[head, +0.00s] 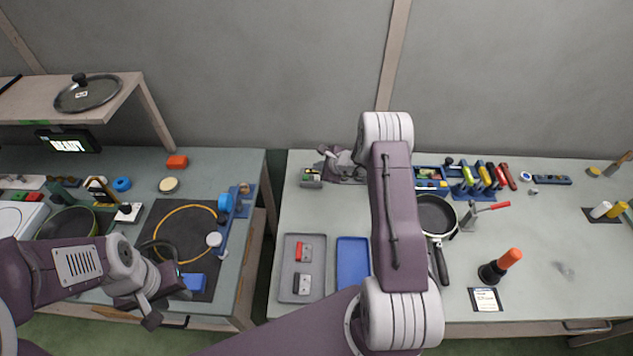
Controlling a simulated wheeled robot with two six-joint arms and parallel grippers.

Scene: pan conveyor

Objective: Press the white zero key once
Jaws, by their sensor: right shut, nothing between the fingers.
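I cannot make out a white zero key for certain; the keys are too small to read.
A display reading READY (68,145) hangs under the shelf (125,95). A black mat with a yellow ring (155,220) lies on the left table. A grey tray (290,255), a blue tray (352,262) and a pan (436,213) are on the right table. A gap separates the tables.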

